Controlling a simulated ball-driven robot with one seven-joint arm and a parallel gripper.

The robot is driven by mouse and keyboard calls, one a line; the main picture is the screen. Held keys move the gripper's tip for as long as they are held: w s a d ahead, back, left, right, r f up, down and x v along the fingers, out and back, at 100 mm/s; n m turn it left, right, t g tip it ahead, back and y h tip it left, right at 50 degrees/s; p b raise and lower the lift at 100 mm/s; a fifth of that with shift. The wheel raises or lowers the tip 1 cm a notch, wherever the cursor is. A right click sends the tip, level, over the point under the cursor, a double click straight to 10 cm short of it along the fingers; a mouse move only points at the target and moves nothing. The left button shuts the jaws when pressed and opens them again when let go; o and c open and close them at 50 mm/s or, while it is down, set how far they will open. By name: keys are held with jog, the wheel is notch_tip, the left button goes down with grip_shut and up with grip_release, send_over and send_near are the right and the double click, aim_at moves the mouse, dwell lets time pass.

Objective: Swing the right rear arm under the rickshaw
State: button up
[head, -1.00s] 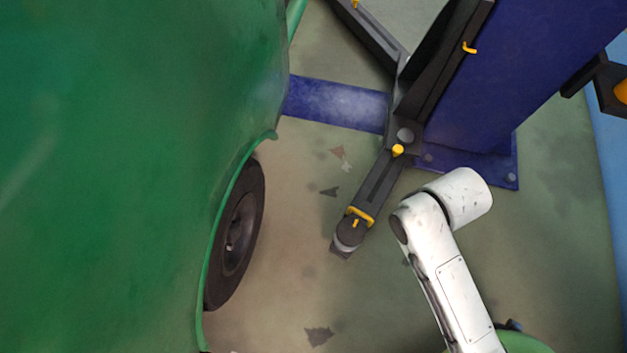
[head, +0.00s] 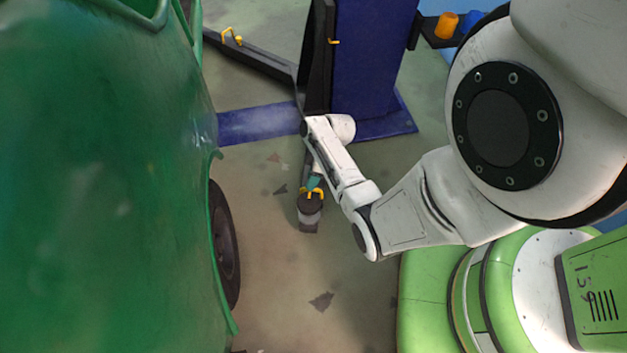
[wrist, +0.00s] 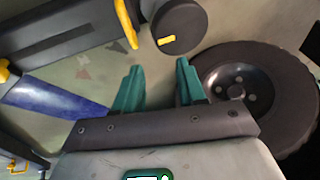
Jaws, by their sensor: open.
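The green rickshaw (head: 100,190) fills the left of the head view, with its dark wheel (head: 226,245) at its lower edge. The near black lift arm, seemingly the right rear one, ends in a round pad (head: 310,206) with a yellow handle, to the right of the wheel and apart from it. My gripper (head: 315,182) is at this arm's outer end, partly hidden by my wrist. In the wrist view my gripper (wrist: 158,82) has two teal fingers apart with nothing between them. The round pad (wrist: 185,25) and a yellow handle (wrist: 125,22) lie just beyond the fingertips.
The blue lift column (head: 372,65) stands behind my forearm, with a blue floor beam (head: 255,125) running toward the rickshaw. A second black lift arm (head: 265,62) with a yellow handle reaches to the upper left. Floor is clear between the pad and the wheel.

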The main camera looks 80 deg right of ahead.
jog(key=s+d+t, duration=0.1)
jog(key=s+d, duration=0.3)
jog(key=d, duration=0.1)
jog(key=b+x, duration=0.4)
jog(key=x, duration=0.5)
jog(key=shift+f, duration=0.25)
jog(key=shift+w+a+f+b, duration=0.1)
jog(key=shift+w+f+b, duration=0.1)
jog(key=shift+f, duration=0.1)
jog(key=shift+w+a+f+b, duration=0.1)
jog(key=shift+a+f+b, duration=0.1)
jog(key=shift+f, duration=0.1)
grip_shut()
